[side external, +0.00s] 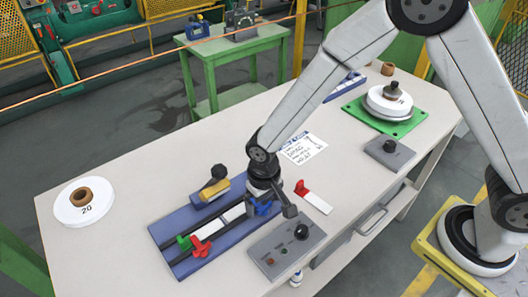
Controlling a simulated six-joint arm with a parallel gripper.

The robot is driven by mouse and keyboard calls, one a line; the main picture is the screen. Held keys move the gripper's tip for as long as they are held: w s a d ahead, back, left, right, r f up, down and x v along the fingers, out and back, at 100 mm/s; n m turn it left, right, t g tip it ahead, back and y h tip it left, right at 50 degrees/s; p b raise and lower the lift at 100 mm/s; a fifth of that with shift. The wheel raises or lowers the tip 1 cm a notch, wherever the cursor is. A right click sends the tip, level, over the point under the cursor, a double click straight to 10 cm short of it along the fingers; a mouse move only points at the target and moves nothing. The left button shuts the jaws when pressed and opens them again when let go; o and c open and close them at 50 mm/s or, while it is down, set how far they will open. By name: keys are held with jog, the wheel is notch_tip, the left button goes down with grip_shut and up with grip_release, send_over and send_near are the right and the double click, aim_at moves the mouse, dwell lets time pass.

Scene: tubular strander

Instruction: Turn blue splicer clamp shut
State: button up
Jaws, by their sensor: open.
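The splicer (172,228) is a blue-grey base plate with a dark and white track along it, lying on the front part of the bench. The blue splicer clamp (262,209) is at the track's right end, partly hidden by my gripper. I cannot tell how far it is turned. My gripper (274,204) points down right over the blue clamp, with a dark finger showing to its right. It is open; whether it touches the clamp is unclear. A red clamp (201,248) and a green clamp (184,242) sit at the track's left end.
A yellow-and-blue block with a black knob (213,188) stands behind the track. A grey control box (287,246) is close at the right front. A white strip with a red piece (314,200) lies right of my gripper. A white spool (84,203) is far left.

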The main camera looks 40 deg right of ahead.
aim_at(264, 205)
jog(key=shift+r, duration=3.5)
jog(key=s+d+r+t, duration=0.1)
jog(key=s+d, duration=0.3)
jog(key=d, duration=0.5)
jog(key=s+d+r+t, duration=0.1)
jog(key=s+d+r, duration=0.2)
jog(key=d, duration=0.6)
jog(key=shift+s+d+t, duration=0.25)
jog(key=shift+s+t, duration=0.05)
jog(key=shift+s, duration=0.4)
